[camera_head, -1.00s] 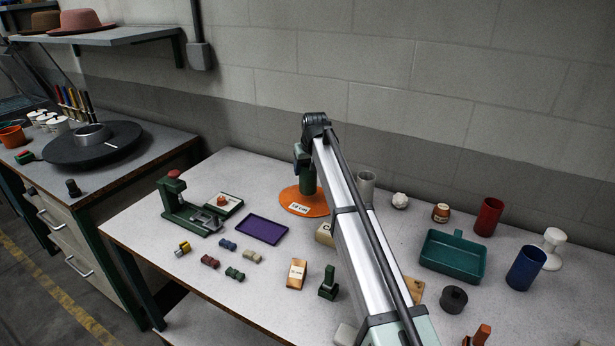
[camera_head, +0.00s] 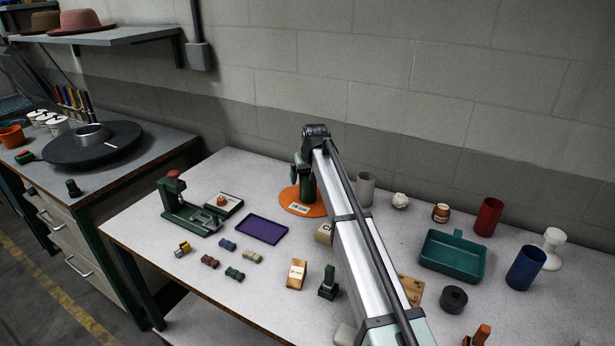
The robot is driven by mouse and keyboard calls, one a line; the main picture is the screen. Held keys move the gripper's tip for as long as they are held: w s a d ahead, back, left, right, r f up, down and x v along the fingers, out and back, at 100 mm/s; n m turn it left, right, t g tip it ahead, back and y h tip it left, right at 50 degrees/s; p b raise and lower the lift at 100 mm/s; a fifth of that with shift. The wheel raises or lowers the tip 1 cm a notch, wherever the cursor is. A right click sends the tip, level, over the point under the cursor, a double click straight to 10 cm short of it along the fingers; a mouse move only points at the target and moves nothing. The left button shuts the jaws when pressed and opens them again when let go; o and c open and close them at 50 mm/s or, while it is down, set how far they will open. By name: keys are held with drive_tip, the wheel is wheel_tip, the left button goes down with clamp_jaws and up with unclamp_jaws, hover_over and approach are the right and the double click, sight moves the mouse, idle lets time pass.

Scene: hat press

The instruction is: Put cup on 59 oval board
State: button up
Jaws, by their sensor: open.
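An orange oval board (camera_head: 292,205) lies on the bench near the wall, with a small white label whose print is too small to read surely. A dark green cylinder (camera_head: 307,190), which looks like a cup, stands over the board; I cannot tell if its bottom touches. My gripper (camera_head: 303,174) is open, small and partly hidden by my arm, right at the cylinder's top. Other cups stand apart: a grey one (camera_head: 366,189) just right of the board, a red one (camera_head: 488,216) and a blue one (camera_head: 526,268) at the right.
A purple tray (camera_head: 262,229) and a green press (camera_head: 185,208) are left of the board. A teal tray (camera_head: 452,257), a white crumpled piece (camera_head: 400,201) and a brown jar (camera_head: 440,213) are right of it. Small blocks lie in front. My arm crosses the middle.

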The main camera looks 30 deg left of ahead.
drive_tip(key=shift+r, duration=0.15)
drive_tip(key=v, duration=1.2)
